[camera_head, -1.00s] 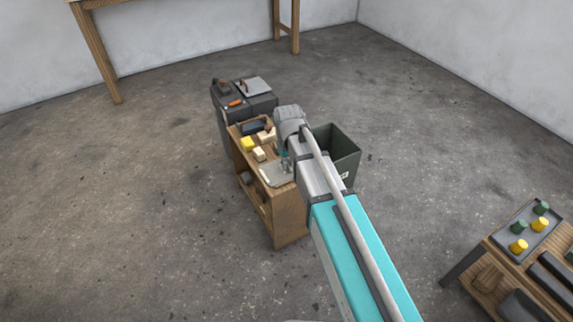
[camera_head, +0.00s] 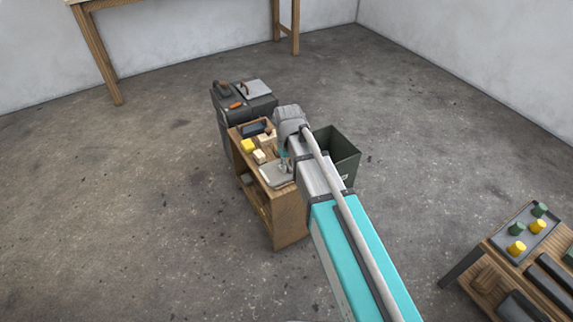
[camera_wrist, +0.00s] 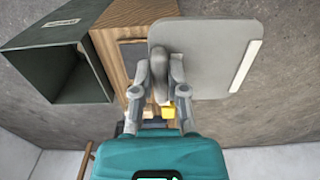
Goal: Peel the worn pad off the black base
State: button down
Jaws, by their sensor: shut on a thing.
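My gripper (camera_wrist: 160,82) is closed around a dark grey, rounded piece (camera_wrist: 160,62) over a light grey plate. I cannot tell for sure whether this piece is the worn pad. The light grey plate (camera_wrist: 210,50) has a white strip along its right edge and hides much of the wooden top in the wrist view.
A yellow block (camera_head: 248,146), cream blocks (camera_head: 260,156) and a dark block (camera_head: 254,129) sit farther along the wooden bench (camera_head: 290,217). An open dark green bin (camera_head: 345,157) stands right beside it. Dark cases (camera_head: 235,107) stand behind. A low table (camera_head: 487,252) is at the right.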

jog(key=shift+r, duration=0.2)
dwell(0.4)
jog(key=shift+r+p, duration=3.35)
jog(key=shift+p, duration=0.2)
